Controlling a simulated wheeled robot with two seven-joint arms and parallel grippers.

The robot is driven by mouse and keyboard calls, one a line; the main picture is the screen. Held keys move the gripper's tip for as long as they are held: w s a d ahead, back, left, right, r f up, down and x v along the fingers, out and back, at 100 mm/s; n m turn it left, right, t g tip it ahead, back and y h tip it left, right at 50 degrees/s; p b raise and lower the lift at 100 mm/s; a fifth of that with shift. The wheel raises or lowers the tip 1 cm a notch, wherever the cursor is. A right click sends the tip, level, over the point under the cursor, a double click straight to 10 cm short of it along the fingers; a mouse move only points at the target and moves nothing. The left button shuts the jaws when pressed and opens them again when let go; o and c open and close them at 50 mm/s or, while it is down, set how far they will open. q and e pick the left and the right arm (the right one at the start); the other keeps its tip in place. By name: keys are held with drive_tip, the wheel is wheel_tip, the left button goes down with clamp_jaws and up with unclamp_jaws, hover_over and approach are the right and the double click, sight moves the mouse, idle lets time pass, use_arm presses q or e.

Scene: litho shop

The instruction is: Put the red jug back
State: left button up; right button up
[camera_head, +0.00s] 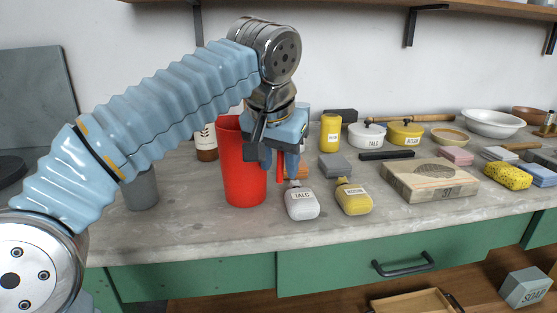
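The red jug (243,180) stands upright on the grey worktop (190,228), left of the middle of the view. Its handle (280,168) is on its right side and partly hidden. My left gripper (279,160) points down just right of the jug, its fingertips at the level of the handle. The fingers look apart, with the red handle showing between them; I see no clear contact. The gripper hides part of the jug's upper right rim. My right gripper is not in view.
A grey cup (141,190) is on the left, partly behind my arm. Shelf brackets (411,27) hang above.

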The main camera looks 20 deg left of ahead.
use_arm(q)
drive_tip(key=shift+r, duration=0.3)
drive_tip(key=p+v, duration=0.1)
drive_tip(key=v, duration=1)
drive_tip(key=shift+s+r+p, duration=0.25)
drive_tip(key=shift+r+p, duration=0.1)
drive_tip(key=shift+p, duration=0.05)
